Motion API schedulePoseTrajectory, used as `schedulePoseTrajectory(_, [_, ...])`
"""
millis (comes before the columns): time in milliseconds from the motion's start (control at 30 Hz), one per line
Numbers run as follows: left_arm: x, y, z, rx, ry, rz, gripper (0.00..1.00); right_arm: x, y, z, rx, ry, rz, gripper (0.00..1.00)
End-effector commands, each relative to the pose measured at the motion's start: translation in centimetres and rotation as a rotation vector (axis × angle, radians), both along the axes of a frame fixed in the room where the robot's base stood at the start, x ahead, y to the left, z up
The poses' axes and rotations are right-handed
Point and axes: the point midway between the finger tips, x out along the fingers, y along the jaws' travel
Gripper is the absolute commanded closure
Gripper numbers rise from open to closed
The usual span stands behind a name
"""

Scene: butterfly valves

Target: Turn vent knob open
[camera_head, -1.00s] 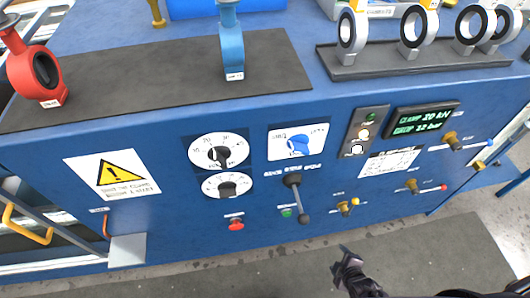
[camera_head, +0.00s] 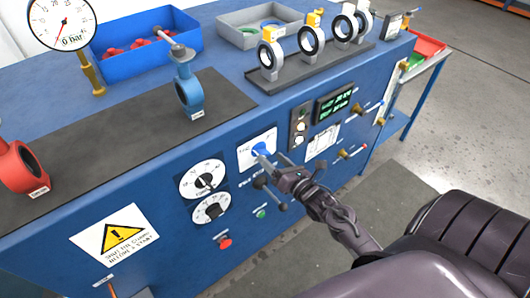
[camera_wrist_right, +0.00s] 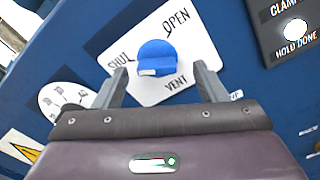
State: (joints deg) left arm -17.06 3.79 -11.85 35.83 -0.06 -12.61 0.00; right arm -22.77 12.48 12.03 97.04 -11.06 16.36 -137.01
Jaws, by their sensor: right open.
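The blue vent knob (camera_head: 261,149) sits on a white plate (camera_head: 247,157) on the front of the blue bench. In the right wrist view the round knob (camera_wrist_right: 157,54) lies between the words SHUT at left and OPEN at upper right, with VENT below. A white mark on the knob is at its lower left, on the SHUT side. My right gripper (camera_head: 274,163) is in front of the plate; its open fingers (camera_wrist_right: 158,70) lie on either side of the knob in the wrist view, with gaps left and right. Contact is not visible. My left gripper is not in view.
Two white dials (camera_head: 202,176) and a red button (camera_head: 224,242) are left of the knob. A black-handled lever (camera_head: 281,206) is just below my gripper. A dark display panel (camera_head: 334,103) and several small valves are to the right. A warning sign (camera_head: 113,235) is lower left.

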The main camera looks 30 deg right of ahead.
Motion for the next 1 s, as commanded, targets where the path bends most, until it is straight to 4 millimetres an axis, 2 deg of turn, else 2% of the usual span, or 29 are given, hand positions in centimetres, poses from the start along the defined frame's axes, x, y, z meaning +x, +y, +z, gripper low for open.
schedulePoseTrajectory(33, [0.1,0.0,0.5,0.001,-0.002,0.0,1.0,0.9,0.1,0.3,0.002,-0.002,0.0,0.35])
schedulePoseTrajectory(200, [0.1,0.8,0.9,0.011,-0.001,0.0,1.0,2.7,0.3,0.1,0.003,0.0,0.0,0.35])
schedulePoseTrajectory(400, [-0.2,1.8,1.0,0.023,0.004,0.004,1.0,3.5,0.3,0.0,0.003,0.002,0.0,0.35])
schedulePoseTrajectory(600, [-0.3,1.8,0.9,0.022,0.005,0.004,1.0,3.5,0.4,-0.1,0.003,0.002,0.0,0.35])
schedulePoseTrajectory(900, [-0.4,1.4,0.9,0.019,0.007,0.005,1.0,3.4,0.4,-0.1,0.003,0.002,0.001,0.73])
schedulePoseTrajectory(1000, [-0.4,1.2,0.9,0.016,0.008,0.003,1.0,3.4,0.4,-0.1,0.005,0.002,0.001,0.73])
